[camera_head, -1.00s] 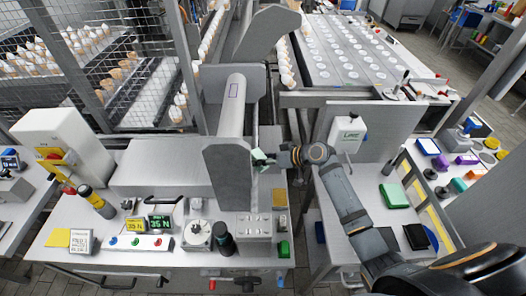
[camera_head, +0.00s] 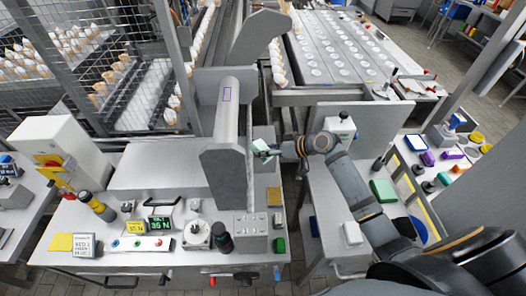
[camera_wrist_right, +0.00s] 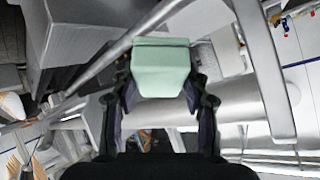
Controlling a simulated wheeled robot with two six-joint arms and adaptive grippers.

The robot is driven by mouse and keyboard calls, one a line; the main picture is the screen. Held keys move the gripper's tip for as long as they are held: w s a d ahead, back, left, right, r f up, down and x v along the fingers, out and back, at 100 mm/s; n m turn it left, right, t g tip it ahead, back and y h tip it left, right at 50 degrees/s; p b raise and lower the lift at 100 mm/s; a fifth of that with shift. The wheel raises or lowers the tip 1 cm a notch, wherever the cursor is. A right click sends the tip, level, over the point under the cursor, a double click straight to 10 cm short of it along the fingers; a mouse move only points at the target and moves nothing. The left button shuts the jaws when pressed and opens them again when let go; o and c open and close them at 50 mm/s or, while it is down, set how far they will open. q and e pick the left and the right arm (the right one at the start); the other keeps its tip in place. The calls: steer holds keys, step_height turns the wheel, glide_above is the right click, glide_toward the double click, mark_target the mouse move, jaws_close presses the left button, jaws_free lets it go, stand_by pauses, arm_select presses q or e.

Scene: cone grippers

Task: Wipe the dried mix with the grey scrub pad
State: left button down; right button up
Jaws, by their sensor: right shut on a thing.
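My right gripper (camera_head: 268,153) is shut on a pale grey-green block (camera_head: 262,145). In the right wrist view the block (camera_wrist_right: 161,68) sits between the two fingers, with its broad face towards the camera. The frames do not settle whether it is the grey scrub pad. In the head view the gripper is just right of the upright grey end plate (camera_head: 226,178) of the roller machine (camera_head: 234,105). I cannot tell whether the block touches the machine. I cannot make out the dried mix. My left gripper is not in view.
The front bench holds a black jar (camera_head: 221,238), a dial gauge (camera_head: 197,236) and a button box (camera_head: 140,244). Paper cones stand in racks behind. A mesh guard stands at left.

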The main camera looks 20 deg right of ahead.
steer(key=shift+s+d+r+p, duration=0.1)
steer(key=shift+d+r+p, duration=0.25)
steer(key=shift+r+p, duration=0.25)
steer(key=shift+s+d+r+p, duration=0.1)
steer(key=shift+d+r+p, duration=0.25)
steer(key=shift+r, duration=0.4)
steer(key=shift+f, duration=0.1)
steer(key=f+b, duration=0.1)
steer(key=a+f+b, duration=0.1)
steer(key=f+b, duration=0.1)
steer(key=a+f+b, duration=0.1)
steer(key=f, duration=0.1)
steer(key=shift+w+a, duration=0.25)
steer(key=shift+w, duration=0.15)
steer(key=shift+w+a+f+b, duration=0.1)
steer(key=shift+a+f+b, duration=0.3)
steer(key=shift+f+b, duration=0.15)
steer(key=shift+w+a+f+b, duration=0.1)
steer(key=shift+a+f+b, duration=0.4)
steer(key=shift+f+b, duration=0.35)
